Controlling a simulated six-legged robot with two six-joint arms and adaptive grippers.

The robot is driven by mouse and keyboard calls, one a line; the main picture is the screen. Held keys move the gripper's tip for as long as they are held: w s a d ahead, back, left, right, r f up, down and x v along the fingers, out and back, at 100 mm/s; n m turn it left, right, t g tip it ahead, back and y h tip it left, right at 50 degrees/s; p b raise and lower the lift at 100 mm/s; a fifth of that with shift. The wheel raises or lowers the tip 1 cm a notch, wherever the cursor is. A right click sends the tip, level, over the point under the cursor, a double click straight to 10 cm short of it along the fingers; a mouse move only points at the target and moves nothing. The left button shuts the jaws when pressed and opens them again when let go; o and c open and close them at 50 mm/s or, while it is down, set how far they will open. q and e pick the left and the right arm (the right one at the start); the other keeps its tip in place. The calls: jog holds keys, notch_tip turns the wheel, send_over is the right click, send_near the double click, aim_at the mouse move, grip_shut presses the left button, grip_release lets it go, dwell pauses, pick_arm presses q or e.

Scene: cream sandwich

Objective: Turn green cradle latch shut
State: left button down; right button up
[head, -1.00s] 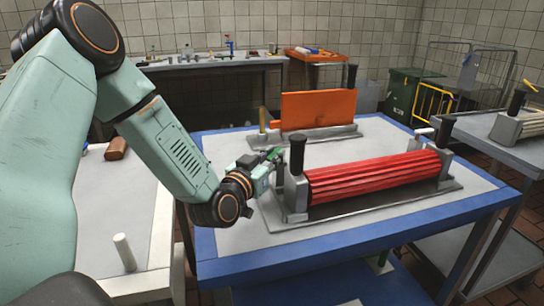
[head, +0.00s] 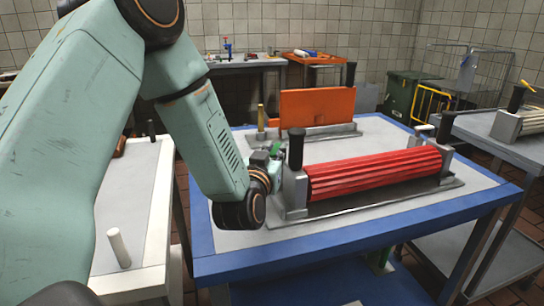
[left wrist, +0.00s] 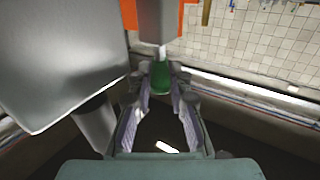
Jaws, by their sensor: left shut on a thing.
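The red ribbed roller (head: 375,174) lies in a grey cradle (head: 294,191) with black-topped posts at its ends. The green latch handle (head: 277,147) is at the cradle's left end, partly hidden by my gripper. In the left wrist view the green latch (left wrist: 160,78) sits between the fingertips, below a grey block. My left gripper (head: 274,160) is at the cradle's left end; it also shows in the left wrist view (left wrist: 160,88), with its fingers closed on the green latch. My right gripper is out of view.
The cradle stands on a blue-edged table (head: 340,235). Behind it is an orange plate (head: 317,107) in another grey stand. A pale table (head: 128,215) with a white peg is at left. Another table (head: 490,139) is at right.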

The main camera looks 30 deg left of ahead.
pick_arm(q)
jog(key=shift+d+y, duration=0.1)
jog(key=shift+y, duration=0.2)
jog(key=c, duration=1.2)
grip_release()
jog(key=shift+n, duration=0.3)
